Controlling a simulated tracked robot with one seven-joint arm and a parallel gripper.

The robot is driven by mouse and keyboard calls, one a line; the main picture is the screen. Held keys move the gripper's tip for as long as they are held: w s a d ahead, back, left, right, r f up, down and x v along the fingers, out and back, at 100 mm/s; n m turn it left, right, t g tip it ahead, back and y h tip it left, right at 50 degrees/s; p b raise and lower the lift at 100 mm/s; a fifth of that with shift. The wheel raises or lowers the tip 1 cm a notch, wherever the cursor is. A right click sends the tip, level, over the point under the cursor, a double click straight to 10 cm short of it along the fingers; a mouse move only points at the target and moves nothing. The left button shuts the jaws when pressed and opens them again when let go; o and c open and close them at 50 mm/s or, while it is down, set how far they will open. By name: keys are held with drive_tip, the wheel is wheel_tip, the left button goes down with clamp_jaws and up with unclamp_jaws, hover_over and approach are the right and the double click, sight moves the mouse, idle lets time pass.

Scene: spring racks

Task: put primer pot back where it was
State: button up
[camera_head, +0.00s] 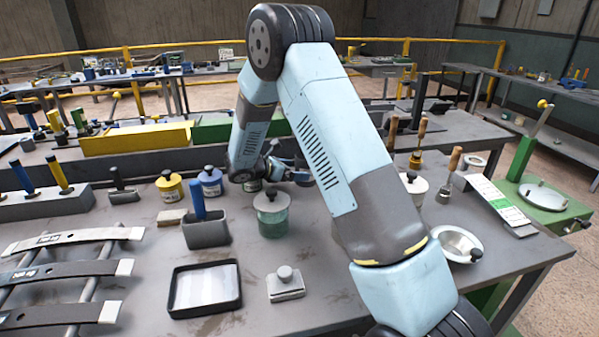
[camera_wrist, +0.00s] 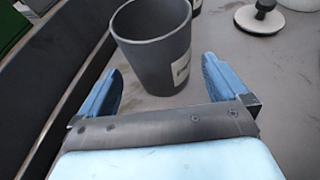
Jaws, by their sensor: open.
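A dark grey, open-topped pot (camera_wrist: 150,58) with a pale label stands upright on the bench in the wrist view. The label is unreadable, so I cannot tell for sure that it is the primer pot. My gripper (camera_wrist: 160,70) is open, with one blue finger on each side of this pot. I cannot tell whether either finger touches it. In the head view my gripper (camera_head: 284,172) is low over the back of the bench, partly hidden by my arm. A small grey pot with a label (camera_head: 253,186) shows just left of it.
A yellow pot (camera_head: 170,187), a blue pot (camera_head: 210,182) and a green-tinted jar (camera_head: 271,215) stand nearby. A white disc with a black knob (camera_wrist: 259,19) lies beyond the pot. A black tray (camera_head: 204,289) and a grey block (camera_head: 286,284) are in front.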

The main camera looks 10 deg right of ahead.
drive_tip(key=v, duration=0.9)
drive_tip(key=s+d+r+m+g+y, duration=0.25)
drive_tip(key=s+d+r+m, duration=0.3)
drive_tip(key=s+r, duration=0.3)
drive_tip(key=s+d+r+m+g+y, duration=0.1)
drive_tip(key=s+d+r+m+y, duration=0.2)
drive_tip(key=s+d+r+m, duration=0.45)
drive_tip(key=s+r+m+t+y, duration=0.2)
drive_tip(key=s+r+m+y, duration=0.1)
drive_tip(key=s, duration=0.8)
drive_tip(key=s+r+m+t+y, duration=0.2)
drive_tip(key=s+m, duration=0.4)
drive_tip(key=s, duration=0.6)
drive_tip(key=shift+s+a+r+y, duration=0.2)
drive_tip(key=shift+r+y, duration=0.35)
drive_tip(key=shift+y, duration=0.5)
drive_tip(key=shift+c, duration=0.4)
